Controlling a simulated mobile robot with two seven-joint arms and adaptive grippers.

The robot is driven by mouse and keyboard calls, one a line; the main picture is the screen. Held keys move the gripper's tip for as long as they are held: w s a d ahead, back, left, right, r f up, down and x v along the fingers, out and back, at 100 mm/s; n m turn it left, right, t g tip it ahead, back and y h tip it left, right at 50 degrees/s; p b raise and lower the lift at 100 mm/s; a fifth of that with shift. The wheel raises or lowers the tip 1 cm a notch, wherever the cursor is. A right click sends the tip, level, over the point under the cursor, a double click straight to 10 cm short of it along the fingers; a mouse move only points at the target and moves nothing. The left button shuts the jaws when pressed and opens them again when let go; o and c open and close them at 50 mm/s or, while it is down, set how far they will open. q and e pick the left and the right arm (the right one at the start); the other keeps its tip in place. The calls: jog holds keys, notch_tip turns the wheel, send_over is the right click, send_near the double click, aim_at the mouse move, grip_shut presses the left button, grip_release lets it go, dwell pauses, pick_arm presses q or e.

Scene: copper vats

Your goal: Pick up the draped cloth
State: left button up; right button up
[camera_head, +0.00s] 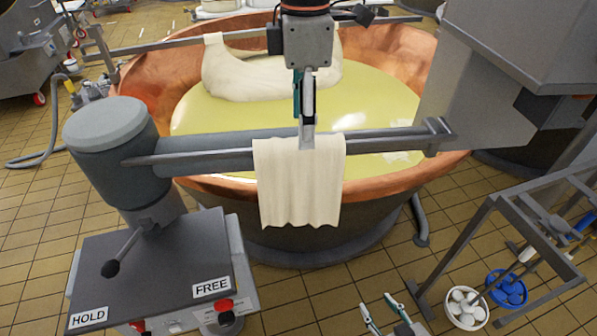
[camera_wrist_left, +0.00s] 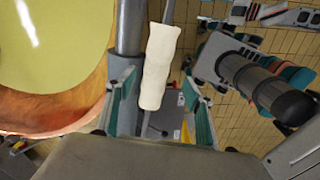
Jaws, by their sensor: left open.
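The draped cloth (camera_head: 300,185), cream-coloured, hangs over a thin grey rail (camera_head: 390,133) in front of the copper vat. My left gripper (camera_head: 304,125) points down from above, over the top of the cloth. In the left wrist view its teal-padded fingers (camera_wrist_left: 160,88) are open, one on each side of the cloth (camera_wrist_left: 158,65) and rail, with gaps visible. Contact cannot be told from the head view. My right gripper (camera_head: 377,303) is low at the bottom of the head view, its fingers apart and empty, away from the cloth.
The copper vat (camera_head: 150,85) holds yellow liquid, with a larger pale cloth (camera_head: 265,75) at its far side. A grey post and a lever console (camera_head: 150,262) marked HOLD and FREE stand at left. A metal frame (camera_head: 465,235) and buckets (camera_head: 507,290) are at right.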

pick_arm(q)
jog(key=f, duration=0.5)
jog(key=shift+w+a, duration=0.2)
jog(key=shift+a, duration=0.2)
jog(key=shift+w+f, duration=0.15)
jog(key=shift+f, duration=0.25)
grip_shut()
